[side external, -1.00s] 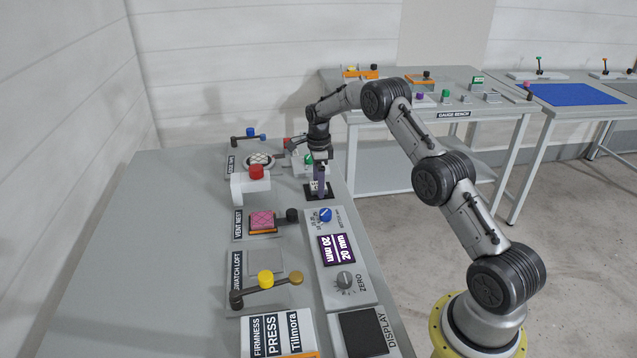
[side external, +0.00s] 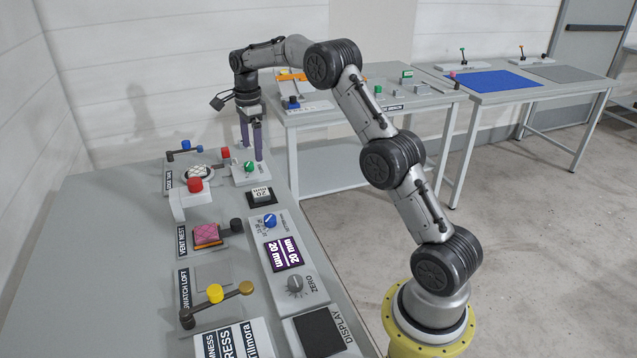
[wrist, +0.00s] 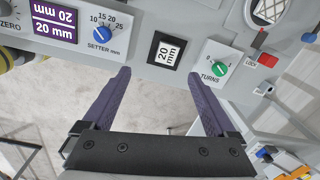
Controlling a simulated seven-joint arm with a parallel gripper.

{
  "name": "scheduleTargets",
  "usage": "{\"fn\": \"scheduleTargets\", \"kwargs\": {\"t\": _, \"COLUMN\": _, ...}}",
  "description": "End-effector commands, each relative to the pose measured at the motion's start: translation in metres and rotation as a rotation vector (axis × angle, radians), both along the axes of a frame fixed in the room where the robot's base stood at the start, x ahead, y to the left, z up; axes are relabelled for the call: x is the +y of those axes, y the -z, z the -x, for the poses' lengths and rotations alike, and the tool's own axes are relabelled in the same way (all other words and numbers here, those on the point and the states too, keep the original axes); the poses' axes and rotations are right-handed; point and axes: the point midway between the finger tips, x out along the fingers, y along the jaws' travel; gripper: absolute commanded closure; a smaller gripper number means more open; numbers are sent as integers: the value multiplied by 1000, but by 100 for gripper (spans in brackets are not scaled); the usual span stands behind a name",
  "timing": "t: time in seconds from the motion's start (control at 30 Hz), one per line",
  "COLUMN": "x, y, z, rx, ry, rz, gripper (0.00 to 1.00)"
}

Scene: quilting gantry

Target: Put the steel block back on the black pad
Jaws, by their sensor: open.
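The steel block (side external: 261,192), its pale face marked 20 mm, sits on the black pad (side external: 264,205) on the near bench. In the wrist view the block (wrist: 167,52) lies within the pad's dark border (wrist: 150,55). My gripper (side external: 251,150) is open and empty, raised above and behind the block, apart from it. In the wrist view the two purple fingers (wrist: 159,73) are spread wide with nothing between them.
A green TURNS knob (side external: 249,167) stands just behind the pad. A blue setter knob (side external: 270,220) and a 20 mm display (side external: 284,254) are in front. A red-topped white fixture (side external: 193,195) stands left. The air around my gripper is clear.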

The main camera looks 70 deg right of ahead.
Motion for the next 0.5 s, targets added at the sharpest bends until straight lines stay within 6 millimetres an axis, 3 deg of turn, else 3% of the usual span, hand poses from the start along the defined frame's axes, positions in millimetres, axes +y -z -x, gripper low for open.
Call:
{"fn": "scheduleTargets", "kwargs": {"t": 0.03, "x": 16, "y": -23, "z": 8, "rx": -23, "ry": -88, "rz": 13, "gripper": 8}}
{"fn": "scheduleTargets", "kwargs": {"t": 0.2, "x": 69, "y": -80, "z": 49, "rx": -77, "ry": -430, "rz": 63, "gripper": 8}}
{"fn": "scheduleTargets", "kwargs": {"t": 0.3, "x": 98, "y": -106, "z": 79, "rx": -109, "ry": -631, "rz": 100, "gripper": 8}}
{"fn": "scheduleTargets", "kwargs": {"t": 0.5, "x": 149, "y": -137, "z": 151, "rx": -164, "ry": -1028, "rz": 190, "gripper": 8}}
